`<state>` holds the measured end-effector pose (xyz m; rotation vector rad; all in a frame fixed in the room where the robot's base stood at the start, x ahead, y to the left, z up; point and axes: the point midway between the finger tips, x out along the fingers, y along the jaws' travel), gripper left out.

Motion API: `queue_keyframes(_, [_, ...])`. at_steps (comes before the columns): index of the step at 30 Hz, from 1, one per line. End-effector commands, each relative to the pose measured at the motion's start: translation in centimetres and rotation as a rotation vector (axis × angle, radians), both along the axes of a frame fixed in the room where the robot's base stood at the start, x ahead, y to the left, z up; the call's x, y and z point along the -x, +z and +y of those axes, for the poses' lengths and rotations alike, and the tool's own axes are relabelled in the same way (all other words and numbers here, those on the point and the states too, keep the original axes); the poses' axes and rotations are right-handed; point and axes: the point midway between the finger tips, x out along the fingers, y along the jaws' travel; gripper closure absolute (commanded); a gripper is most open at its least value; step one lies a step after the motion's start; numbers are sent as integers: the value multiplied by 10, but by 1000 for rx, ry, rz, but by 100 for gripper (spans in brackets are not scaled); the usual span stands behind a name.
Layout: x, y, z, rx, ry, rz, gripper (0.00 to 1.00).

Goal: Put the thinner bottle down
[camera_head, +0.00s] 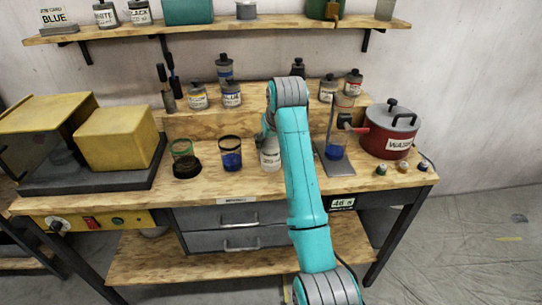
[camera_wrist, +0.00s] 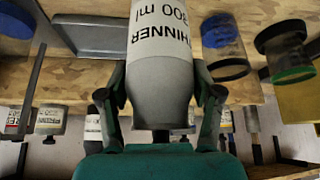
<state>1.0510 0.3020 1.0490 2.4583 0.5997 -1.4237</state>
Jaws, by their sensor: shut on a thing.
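The thinner bottle (camera_wrist: 165,45) is grey and white with a label reading THINNER 300 ml. It fills the upper middle of the wrist view, which looks upside down. My gripper (camera_wrist: 160,100) is shut on the bottle, one finger on each side near its shoulder. In the head view the pale bottle (camera_head: 270,156) shows just left of my teal arm, over the front of the wooden workbench (camera_head: 200,195). My arm partly hides it and my gripper there. I cannot tell whether its base touches the bench.
A glass with blue contents (camera_head: 231,155) and a green-rimmed glass (camera_head: 182,150) stand left of the bottle. A metal stand with a beaker (camera_head: 335,150) and a red pot (camera_head: 388,135) stand right. Paint bottles (camera_head: 232,95) line the raised shelf behind.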

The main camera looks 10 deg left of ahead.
Motion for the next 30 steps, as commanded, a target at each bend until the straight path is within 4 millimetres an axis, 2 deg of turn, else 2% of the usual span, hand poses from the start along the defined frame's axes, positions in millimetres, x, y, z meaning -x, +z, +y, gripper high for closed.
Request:
queue_keyframes(5, [-1,-13,0,-1,0,-3,92])
queue_keyframes(12, [0,-42,0,-1,0,-2,92])
queue_keyframes(24, [0,-48,0,-1,0,-3,92])
queue_keyframes(25, [0,-49,0,0,0,-1,33])
queue_keyframes(27, [0,-48,0,0,0,-1,16])
queue_keyframes(28, [0,-48,0,0,0,-1,10])
queue_keyframes(30, [0,-48,0,0,0,-1,10])
